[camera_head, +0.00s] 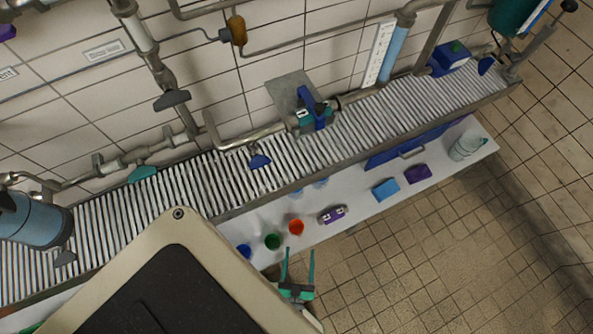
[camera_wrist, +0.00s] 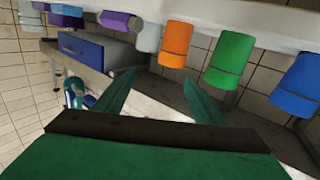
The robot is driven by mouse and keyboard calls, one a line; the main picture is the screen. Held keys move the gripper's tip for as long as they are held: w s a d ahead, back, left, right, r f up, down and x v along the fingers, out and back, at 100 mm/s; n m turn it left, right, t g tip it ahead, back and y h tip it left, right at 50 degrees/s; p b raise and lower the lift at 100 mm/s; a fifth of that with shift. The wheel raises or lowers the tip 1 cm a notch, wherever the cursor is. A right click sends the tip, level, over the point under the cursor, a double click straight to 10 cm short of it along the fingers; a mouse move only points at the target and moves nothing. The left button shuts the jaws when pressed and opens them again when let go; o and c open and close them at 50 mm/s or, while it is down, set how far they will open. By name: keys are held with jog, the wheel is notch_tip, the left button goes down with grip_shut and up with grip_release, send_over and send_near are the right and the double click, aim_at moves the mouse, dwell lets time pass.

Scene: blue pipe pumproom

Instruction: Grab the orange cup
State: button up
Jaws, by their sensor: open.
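The orange cup (camera_head: 296,227) stands on the narrow white shelf, at the right of a row with a green cup (camera_head: 272,241) and a blue cup (camera_head: 244,251). My gripper (camera_head: 298,252) is open and empty, just below the orange cup in the head view, with its two green fingers pointing toward it. In the wrist view, which looks upside down, the orange cup (camera_wrist: 175,46) is above my open fingers (camera_wrist: 160,77), apart from them. The green cup (camera_wrist: 230,60) and blue cup (camera_wrist: 296,85) show to its right there.
A purple item (camera_head: 332,214) lies right of the orange cup. Farther right are a blue block (camera_head: 385,189), a purple block (camera_head: 418,173) and a clear container (camera_head: 466,145). A slatted conveyor (camera_head: 190,200) with pipes runs behind. Tiled floor (camera_head: 440,250) in front is clear.

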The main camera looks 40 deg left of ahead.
aim_at(296, 231)
jog(key=shift+n+g+y, duration=0.3)
jog(key=shift+y, duration=0.3)
jog(key=w+a, duration=0.1)
jog(key=w+a+f, duration=0.1)
jog(key=a, duration=0.1)
jog(key=w+a, duration=0.2)
jog(key=shift+a+f, duration=0.1)
jog(key=shift+f, duration=0.25)
jog(key=shift+x, duration=2.6)
jog(key=shift+s+a+r, duration=0.1)
jog(key=shift+r, duration=0.1)
jog(key=c, duration=1.1)
